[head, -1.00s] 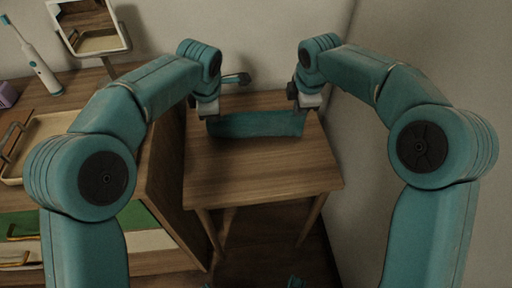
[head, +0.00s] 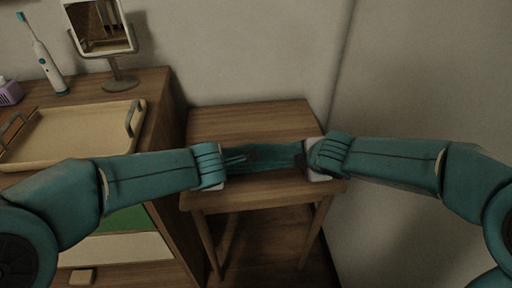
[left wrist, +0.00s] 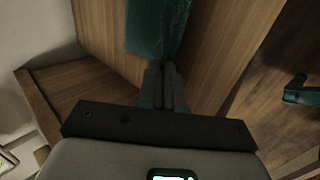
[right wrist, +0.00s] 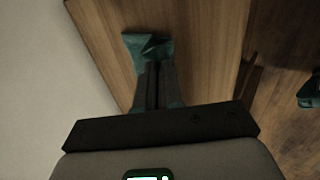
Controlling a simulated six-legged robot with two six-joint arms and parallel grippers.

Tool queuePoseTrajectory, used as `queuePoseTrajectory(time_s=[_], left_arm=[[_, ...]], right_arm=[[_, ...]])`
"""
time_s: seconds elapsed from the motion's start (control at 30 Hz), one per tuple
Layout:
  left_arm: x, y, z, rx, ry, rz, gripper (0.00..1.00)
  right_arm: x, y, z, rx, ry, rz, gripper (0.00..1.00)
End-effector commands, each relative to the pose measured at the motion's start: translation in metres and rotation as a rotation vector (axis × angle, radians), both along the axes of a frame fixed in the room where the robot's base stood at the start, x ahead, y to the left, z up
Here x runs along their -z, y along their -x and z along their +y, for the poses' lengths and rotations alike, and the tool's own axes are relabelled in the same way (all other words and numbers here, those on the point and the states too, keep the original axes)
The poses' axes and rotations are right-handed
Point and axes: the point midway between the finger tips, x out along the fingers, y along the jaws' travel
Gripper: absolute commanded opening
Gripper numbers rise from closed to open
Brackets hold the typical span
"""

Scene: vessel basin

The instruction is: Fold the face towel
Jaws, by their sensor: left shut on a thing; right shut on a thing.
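The teal face towel (head: 265,158) is stretched between my two grippers over the front part of the small wooden table (head: 250,119). My left gripper (head: 240,158) is shut on the towel's left end. In the left wrist view the towel (left wrist: 158,25) runs away from the closed fingers (left wrist: 160,75). My right gripper (head: 300,160) is shut on the right end. In the right wrist view a crumpled bit of towel (right wrist: 147,47) shows beyond the closed fingers (right wrist: 152,72). I cannot tell whether the towel touches the table top. Its lower side is partly hidden by my grippers.
A wooden cabinet (head: 170,200) stands left of the table. On it are a cream tray (head: 75,135), a mirror (head: 100,28), a toothbrush (head: 45,60) and a purple box (head: 9,93). A wall is close on the right. The table's back part is clear.

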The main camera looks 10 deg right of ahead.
Motion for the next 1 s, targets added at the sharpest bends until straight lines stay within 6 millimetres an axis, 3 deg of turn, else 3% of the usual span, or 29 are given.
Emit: queuePoseTrajectory(time_s=[0.4,0.43,0.53,0.9,1.0], left_arm=[[0.0030,0.0003,-0.0001,0.000,0.001,-0.016,0.00],[0.0029,0.0004,-0.0001,0.000,0.001,-0.016,0.15],[0.0030,0.0009,0.0000,-0.001,0.000,-0.016,0.47],[0.0025,0.0034,-0.0002,0.000,0.001,-0.016,0.47],[-0.0060,0.0064,-0.0004,0.000,0.002,-0.018,0.47]], right_arm=[[0.0032,0.0005,-0.0001,-0.001,-0.001,-0.016,0.00],[0.0032,0.0006,-0.0001,-0.001,-0.001,-0.016,0.16],[0.0032,0.0010,-0.0002,-0.001,-0.001,-0.016,0.47],[0.0024,0.0034,-0.0001,0.000,0.000,-0.016,0.47],[-0.0064,0.0063,-0.0002,0.001,-0.001,-0.019,0.47]])
